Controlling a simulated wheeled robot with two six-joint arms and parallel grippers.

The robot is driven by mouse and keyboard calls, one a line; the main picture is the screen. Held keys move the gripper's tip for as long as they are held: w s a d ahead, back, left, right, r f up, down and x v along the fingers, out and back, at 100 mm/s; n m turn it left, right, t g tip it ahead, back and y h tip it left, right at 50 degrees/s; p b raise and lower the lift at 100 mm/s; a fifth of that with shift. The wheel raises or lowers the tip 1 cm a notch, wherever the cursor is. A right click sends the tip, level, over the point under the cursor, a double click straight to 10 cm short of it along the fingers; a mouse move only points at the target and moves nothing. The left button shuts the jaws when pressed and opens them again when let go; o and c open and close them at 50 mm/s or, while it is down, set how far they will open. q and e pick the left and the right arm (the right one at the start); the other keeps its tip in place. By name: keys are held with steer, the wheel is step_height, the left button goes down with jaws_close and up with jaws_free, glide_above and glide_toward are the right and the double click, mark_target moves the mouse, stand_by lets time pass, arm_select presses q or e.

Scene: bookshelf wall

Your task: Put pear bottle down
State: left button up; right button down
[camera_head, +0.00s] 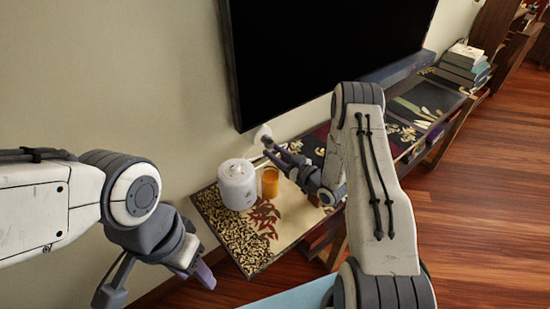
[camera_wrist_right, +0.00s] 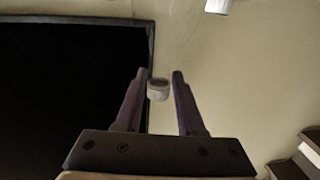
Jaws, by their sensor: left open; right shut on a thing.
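My right gripper (camera_head: 272,148) is near the wall, over the back of the low table (camera_head: 290,225), below the black screen. Its fingers (camera_wrist_right: 158,82) are shut on a small white thing with a grey end, which I take to be the pear bottle (camera_wrist_right: 158,89). The white thing also shows at the fingertips in the head view (camera_head: 262,134), above the table top. Its label and full shape cannot be made out. My left gripper (camera_head: 155,285) is open and empty, low at the left, in front of the table.
A white lidded canister (camera_head: 237,185) and an orange jar (camera_head: 270,182) stand together at the table's left part. A large black screen (camera_head: 310,60) hangs behind. Stacked books (camera_head: 465,62) lie at the far right end. The table's front left has bare room.

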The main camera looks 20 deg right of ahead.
mark_target(270, 170)
step_height(270, 170, down, 3)
steer(key=shift+r+p, duration=0.15)
steer(key=shift+p, duration=0.15)
steer(key=shift+f, duration=0.3)
steer(key=c, duration=0.5)
jaws_free()
steer(key=shift+s+d+r, duration=0.1)
steer(key=shift+r, duration=0.05)
